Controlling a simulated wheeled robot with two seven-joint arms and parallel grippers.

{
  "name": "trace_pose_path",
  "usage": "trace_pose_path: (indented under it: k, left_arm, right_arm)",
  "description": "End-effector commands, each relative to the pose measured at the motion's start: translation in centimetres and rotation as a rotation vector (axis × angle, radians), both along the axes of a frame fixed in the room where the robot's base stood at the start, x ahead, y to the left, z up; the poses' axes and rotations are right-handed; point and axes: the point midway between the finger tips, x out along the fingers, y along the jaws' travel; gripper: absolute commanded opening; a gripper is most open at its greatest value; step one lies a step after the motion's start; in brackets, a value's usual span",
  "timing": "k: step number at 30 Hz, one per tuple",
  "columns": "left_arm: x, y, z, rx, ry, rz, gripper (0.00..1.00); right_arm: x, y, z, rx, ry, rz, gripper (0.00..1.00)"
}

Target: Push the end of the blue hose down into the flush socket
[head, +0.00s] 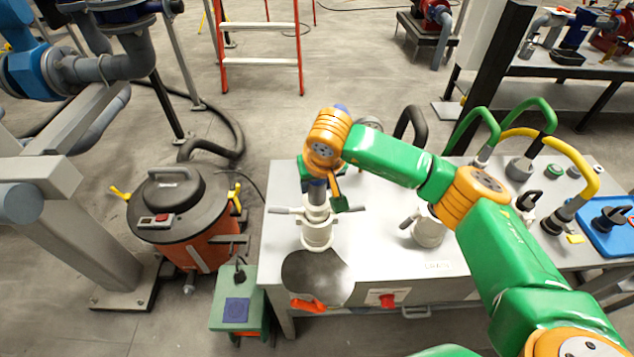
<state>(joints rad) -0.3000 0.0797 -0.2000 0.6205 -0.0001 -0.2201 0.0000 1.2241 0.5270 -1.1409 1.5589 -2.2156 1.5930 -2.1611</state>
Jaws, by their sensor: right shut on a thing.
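My right gripper (321,182) points down over the left part of the pale bench (375,263) and is shut on the end of the blue hose (318,194). My own wrist hides most of the hose; a bit of blue shows above it. Right below the hose end stands a white socket with side levers (317,232), which I take for the flush socket. The hose end is upright and lined up over its mouth; I cannot tell how deep it sits. My left gripper is not in view.
A second white socket (428,232) stands to the right on the bench. Green hoses (478,125) and a yellow hose (575,165) arch at the right, near a blue tray (608,232). An orange vacuum drum (190,225) stands left of the bench.

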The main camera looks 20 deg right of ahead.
Motion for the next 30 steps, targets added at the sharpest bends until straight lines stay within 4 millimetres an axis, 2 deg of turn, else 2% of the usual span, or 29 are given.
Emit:
trace_pose_path:
  k: [30]
  left_arm:
    - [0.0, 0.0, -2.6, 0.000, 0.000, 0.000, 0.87]
  right_arm:
    - [0.0, 0.0, -2.7, 0.000, -0.001, 0.000, 0.00]
